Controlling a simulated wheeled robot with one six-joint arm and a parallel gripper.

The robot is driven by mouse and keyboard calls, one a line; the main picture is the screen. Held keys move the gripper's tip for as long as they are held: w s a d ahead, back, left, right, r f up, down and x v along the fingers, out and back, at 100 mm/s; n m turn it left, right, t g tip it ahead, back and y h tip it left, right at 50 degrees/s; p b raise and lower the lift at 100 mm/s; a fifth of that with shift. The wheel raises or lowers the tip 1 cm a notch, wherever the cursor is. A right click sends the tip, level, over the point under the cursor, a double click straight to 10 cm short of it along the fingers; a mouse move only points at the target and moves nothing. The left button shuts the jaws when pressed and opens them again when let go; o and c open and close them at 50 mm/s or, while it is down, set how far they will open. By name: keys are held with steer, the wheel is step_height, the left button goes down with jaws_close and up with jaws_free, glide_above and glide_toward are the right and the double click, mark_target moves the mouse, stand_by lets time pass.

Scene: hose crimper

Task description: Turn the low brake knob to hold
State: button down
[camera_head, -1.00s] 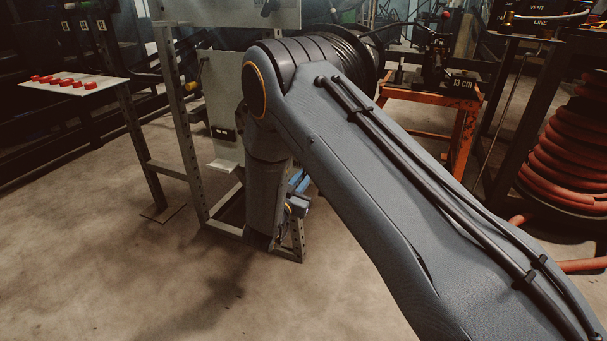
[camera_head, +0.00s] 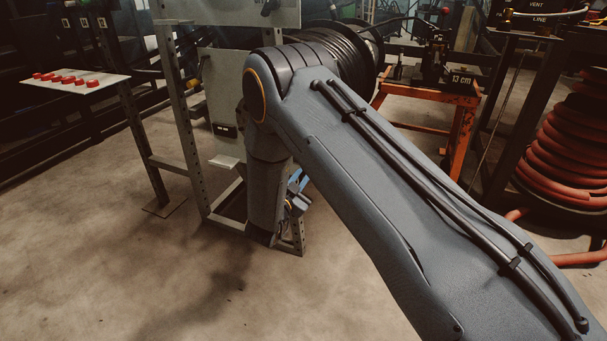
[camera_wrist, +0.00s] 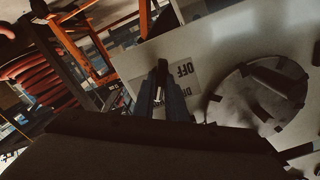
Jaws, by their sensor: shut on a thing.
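My gripper (camera_wrist: 168,94) reaches up to a pale panel (camera_wrist: 215,45) in the wrist view. A large round grey disc (camera_wrist: 243,108) with a raised bar is on the panel to the right of the fingers. In the head view my arm hides most of the low panel and the knob.
A metal frame stand (camera_head: 188,130) rises left of my arm. A small table with red caps (camera_head: 75,83) is further left. An orange bench (camera_head: 462,130) and a red hose coil (camera_head: 565,150) stand at the right. The concrete floor (camera_head: 90,260) in front is clear.

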steer(key=c, duration=1.8)
jaws_free()
steer(key=p+v, duration=0.1)
steer(key=v, duration=0.7)
steer(key=shift+p, duration=0.3)
steer(key=shift+w+a, duration=0.1)
